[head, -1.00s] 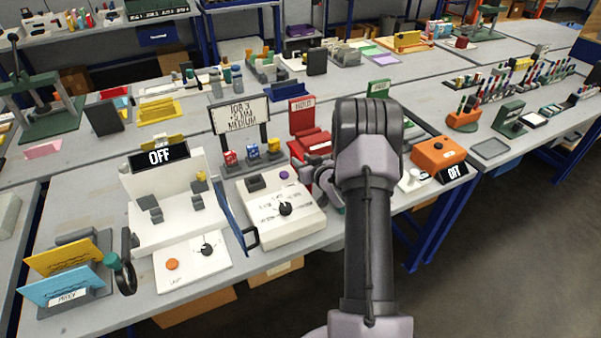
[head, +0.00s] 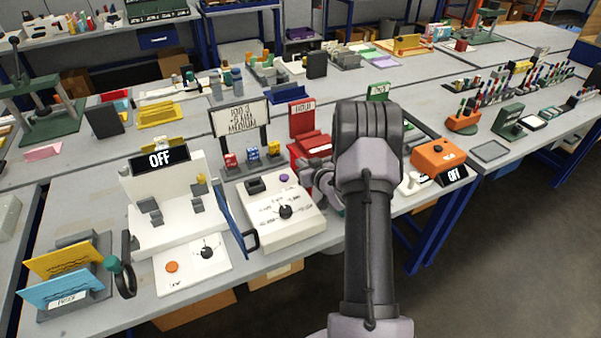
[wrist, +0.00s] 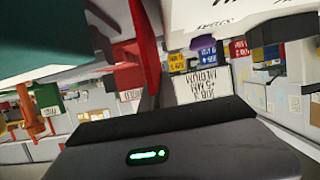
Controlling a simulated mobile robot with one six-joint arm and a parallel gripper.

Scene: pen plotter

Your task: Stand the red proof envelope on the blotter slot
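A red stand with a white label (head: 302,112) is beside my arm in the head view. A red piece (head: 316,144) lies at its foot; I cannot tell whether this is the envelope. My gripper is mostly hidden behind my arm; grey parts of it (head: 318,170) show next to the red stand. In the wrist view a thin red upright piece (wrist: 145,45) is ahead of my dark gripper body; I cannot tell whether it is held. The fingertips are not clear. I cannot pick out the blotter slot for sure.
A white machine with an OFF sign (head: 160,158) and a white dial box (head: 290,232) stand left of my arm. A grey rack (head: 95,292) holds a yellow and a blue envelope at far left. An orange box (head: 437,152) is to the right. Bare table shows near the front edge.

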